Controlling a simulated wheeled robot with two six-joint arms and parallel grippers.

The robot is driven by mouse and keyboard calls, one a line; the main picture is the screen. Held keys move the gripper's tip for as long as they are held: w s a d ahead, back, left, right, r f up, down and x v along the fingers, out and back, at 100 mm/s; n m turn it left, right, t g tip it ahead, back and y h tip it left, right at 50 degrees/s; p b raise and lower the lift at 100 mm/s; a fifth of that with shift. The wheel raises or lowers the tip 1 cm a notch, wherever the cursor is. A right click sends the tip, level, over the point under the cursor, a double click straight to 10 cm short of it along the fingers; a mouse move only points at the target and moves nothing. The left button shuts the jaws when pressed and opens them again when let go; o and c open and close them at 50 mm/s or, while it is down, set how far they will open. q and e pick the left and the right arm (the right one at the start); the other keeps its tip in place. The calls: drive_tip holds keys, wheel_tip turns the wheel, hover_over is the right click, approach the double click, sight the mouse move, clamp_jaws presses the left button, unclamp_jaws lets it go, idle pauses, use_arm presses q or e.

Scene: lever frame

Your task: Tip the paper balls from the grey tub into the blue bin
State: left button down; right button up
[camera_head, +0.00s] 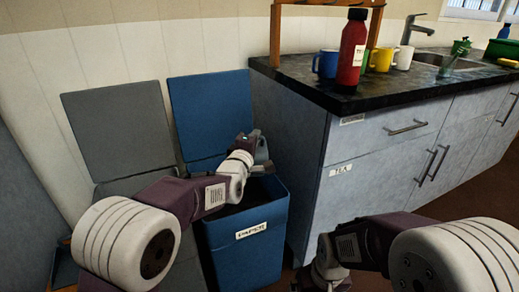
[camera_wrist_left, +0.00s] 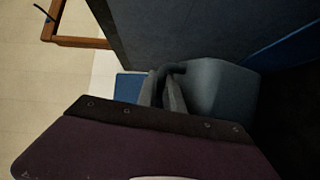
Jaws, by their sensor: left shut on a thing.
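The blue bin (camera_head: 264,255), labelled PAPER, stands against the cabinet with its blue lid (camera_head: 210,110) raised. My left gripper (camera_head: 250,143) is above the bin's opening. In the left wrist view, my left gripper (camera_wrist_left: 160,90) is shut on the handle of the grey tub (camera_wrist_left: 225,92). The tub hangs beside the fingers; its opening and contents are hidden. In the head view the tub is mostly hidden by my arm and hard to make out. No paper balls show. My right gripper (camera_head: 325,272) is low at the bottom, right of the bin, its jaws unclear.
A grey bin with a raised grey lid (camera_head: 122,130) stands left of the blue bin, partly behind my left arm. To the right, a cabinet (camera_head: 370,165) carries a dark counter with a red bottle (camera_head: 351,55), mugs (camera_head: 326,64) and a sink.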

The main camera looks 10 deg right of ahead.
use_arm(q)
drive_tip(key=a+f+n+t+b, duration=0.1)
drive_tip(key=a+n+t+b, duration=0.2)
drive_tip(key=a+n+b, duration=0.5)
drive_tip(key=b, duration=0.4)
drive_tip(key=shift+s+a+f, duration=0.15)
idle(1.3)
wheel_tip(320, 180, up, 8)
drive_tip(key=p, duration=0.6)
drive_tip(key=shift+p, duration=0.3)
